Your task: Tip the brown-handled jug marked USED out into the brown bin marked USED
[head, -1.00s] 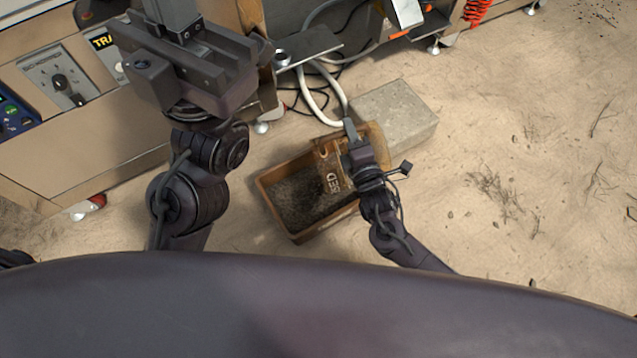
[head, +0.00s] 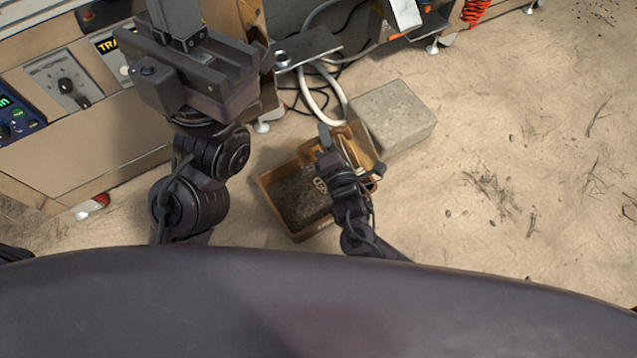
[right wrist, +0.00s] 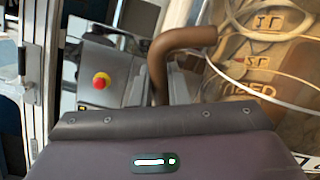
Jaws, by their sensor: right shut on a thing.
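My right gripper (head: 324,138) is shut on the brown handle (right wrist: 183,40) of the jug, just above the brown bin (head: 272,217). The jug's clear amber body, with USED and scale marks, fills the right side of the right wrist view (right wrist: 255,68). In the head view the jug (head: 357,152) is partly hidden behind my gripper and hangs over the bin's right part. Its exact tilt is hard to tell. Dark grainy matter lies in the bin; whether any is falling from the jug cannot be seen. My left gripper (head: 176,20) is raised at upper left; its fingertips are unclear.
A pale concrete block (head: 397,115) stands close behind and right of the bin. A wooden cabinet with a dial panel (head: 68,88) is at left. A white hose (head: 318,98) and black cables lie behind the bin. The sandy floor at right is mostly open.

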